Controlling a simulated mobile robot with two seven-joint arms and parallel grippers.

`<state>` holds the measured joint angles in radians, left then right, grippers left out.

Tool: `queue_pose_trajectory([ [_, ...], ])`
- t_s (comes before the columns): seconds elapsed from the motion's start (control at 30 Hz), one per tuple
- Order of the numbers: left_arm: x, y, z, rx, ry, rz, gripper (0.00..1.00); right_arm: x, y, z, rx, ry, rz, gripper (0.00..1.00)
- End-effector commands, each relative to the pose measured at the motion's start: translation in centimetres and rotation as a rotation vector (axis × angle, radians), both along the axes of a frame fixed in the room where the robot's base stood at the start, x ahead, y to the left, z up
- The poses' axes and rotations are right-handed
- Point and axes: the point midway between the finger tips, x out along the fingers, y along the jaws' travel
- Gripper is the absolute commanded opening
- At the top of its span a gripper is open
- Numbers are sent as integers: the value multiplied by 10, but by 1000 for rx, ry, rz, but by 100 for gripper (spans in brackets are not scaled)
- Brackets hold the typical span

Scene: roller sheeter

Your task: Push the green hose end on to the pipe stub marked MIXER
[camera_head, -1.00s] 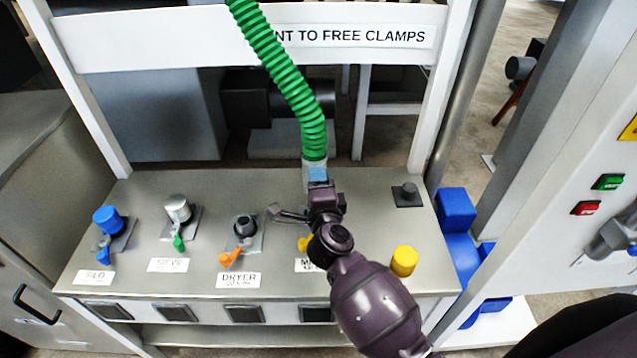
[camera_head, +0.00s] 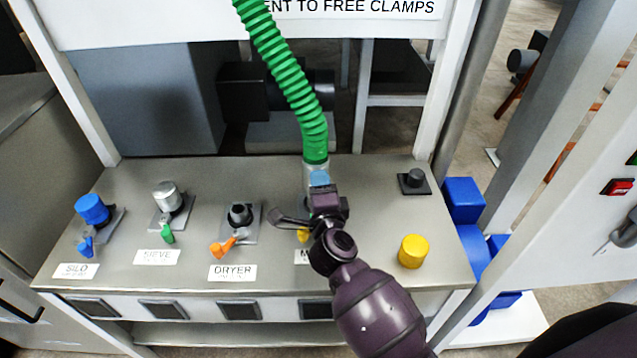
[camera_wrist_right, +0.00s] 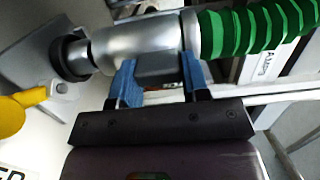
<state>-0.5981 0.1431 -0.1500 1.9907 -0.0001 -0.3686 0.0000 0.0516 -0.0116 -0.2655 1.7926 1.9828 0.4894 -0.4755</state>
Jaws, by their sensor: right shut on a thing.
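The green hose (camera_head: 283,72) hangs down from the top of the head view to a silver end cuff (camera_head: 312,172). My right gripper (camera_head: 320,182), with blue finger pads, is shut on a grey block on the cuff's side. In the right wrist view the cuff (camera_wrist_right: 135,48) lies between the green hose (camera_wrist_right: 250,28) and the dark ring of the MIXER stub (camera_wrist_right: 74,57). The cuff's narrow end meets this ring, roughly in line; how far it is on, I cannot tell. The MIXER label (camera_head: 302,257) is mostly hidden by my right arm. My left gripper is out of view.
The SILO (camera_head: 92,210), SIEVE (camera_head: 167,197) and DRYER (camera_head: 240,214) stubs stand to the left with coloured levers. A yellow lever (camera_wrist_right: 14,112) is beside the MIXER stub. A yellow knob (camera_head: 413,251) and a dark knob (camera_head: 417,179) stand to the right.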

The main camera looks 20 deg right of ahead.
Motion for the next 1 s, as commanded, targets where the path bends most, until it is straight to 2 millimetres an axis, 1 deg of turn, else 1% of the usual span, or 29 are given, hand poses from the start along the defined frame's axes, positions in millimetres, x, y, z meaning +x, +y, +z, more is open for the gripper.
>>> queue_pose_trajectory([
  [0.13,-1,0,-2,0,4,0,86,0,0,-1,0,-4,1,2],
  [0.57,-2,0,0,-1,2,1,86,0,0,-1,0,-5,2,2],
  [1.0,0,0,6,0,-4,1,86,0,1,-2,-1,-4,2,2],
])
